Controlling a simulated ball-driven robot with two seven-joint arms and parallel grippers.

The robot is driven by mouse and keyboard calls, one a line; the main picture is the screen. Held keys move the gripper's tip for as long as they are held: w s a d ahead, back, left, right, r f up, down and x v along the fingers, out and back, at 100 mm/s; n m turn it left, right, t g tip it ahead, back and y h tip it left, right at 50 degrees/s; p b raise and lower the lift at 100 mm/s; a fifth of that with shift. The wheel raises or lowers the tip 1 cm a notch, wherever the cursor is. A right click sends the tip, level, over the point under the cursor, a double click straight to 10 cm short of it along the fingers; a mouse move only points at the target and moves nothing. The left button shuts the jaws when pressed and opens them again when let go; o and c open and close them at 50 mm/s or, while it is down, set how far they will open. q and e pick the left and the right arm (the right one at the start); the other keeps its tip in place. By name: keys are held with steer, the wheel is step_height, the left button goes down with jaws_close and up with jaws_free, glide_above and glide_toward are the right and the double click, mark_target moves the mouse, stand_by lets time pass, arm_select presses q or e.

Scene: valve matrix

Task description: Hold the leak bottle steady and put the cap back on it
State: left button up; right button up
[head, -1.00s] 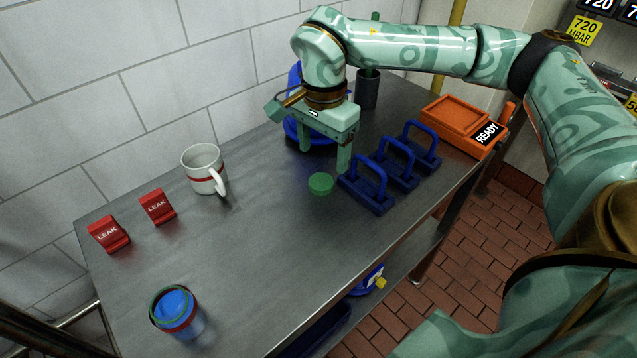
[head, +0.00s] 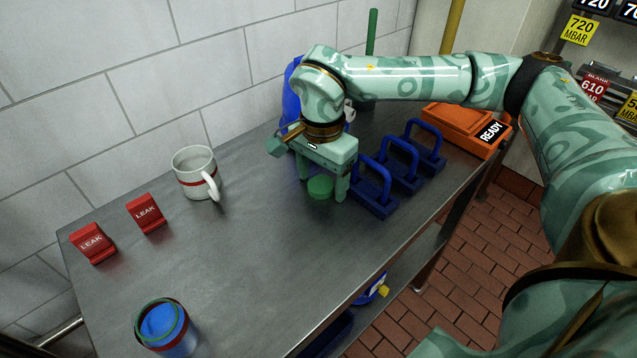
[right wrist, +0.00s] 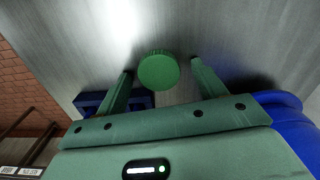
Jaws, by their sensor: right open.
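The green round cap (head: 320,188) lies on the steel bench. My right gripper (head: 321,191) is open and points down, with its two fingers on either side of the cap. In the right wrist view the cap (right wrist: 158,71) sits between the fingertips (right wrist: 161,72), with a gap to each finger. A rounded blue object (head: 291,97), perhaps the leak bottle, stands behind my right gripper. It is mostly hidden, so its opening does not show; its blue side also shows in the right wrist view (right wrist: 288,120). My left gripper is not in view.
Several blue padlock-like handles (head: 375,187) stand close right of the gripper. An orange box (head: 458,122) marked READY is behind them. A white mug (head: 195,174), red LEAK signs (head: 147,214) and a blue cup (head: 165,328) are leftward. The bench middle is clear.

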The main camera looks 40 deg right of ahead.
mark_target(322, 183)
steer(key=shift+r, duration=0.1)
steer(key=c, duration=1.1)
steer(key=shift+o, duration=0.2)
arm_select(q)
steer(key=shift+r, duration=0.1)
arm_select(e)
steer(key=shift+r+p, duration=0.3)
steer(key=shift+r, duration=0.15)
step_height(322, 183, up, 3)
steer(key=shift+f+p, duration=0.2)
steer(key=shift+p, duration=0.6)
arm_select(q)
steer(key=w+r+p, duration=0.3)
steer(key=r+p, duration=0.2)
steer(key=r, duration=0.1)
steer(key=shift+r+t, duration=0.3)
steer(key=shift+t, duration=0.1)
arm_select(e)
steer(key=s+a+r, duration=0.6)
steer(key=s+r, duration=0.3)
steer(key=s, duration=0.3)
steer(key=shift+s+r, duration=0.3)
steer(key=shift+s, duration=0.05)
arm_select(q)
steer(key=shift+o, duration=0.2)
arm_select(e)
steer(key=shift+a, duration=0.1)
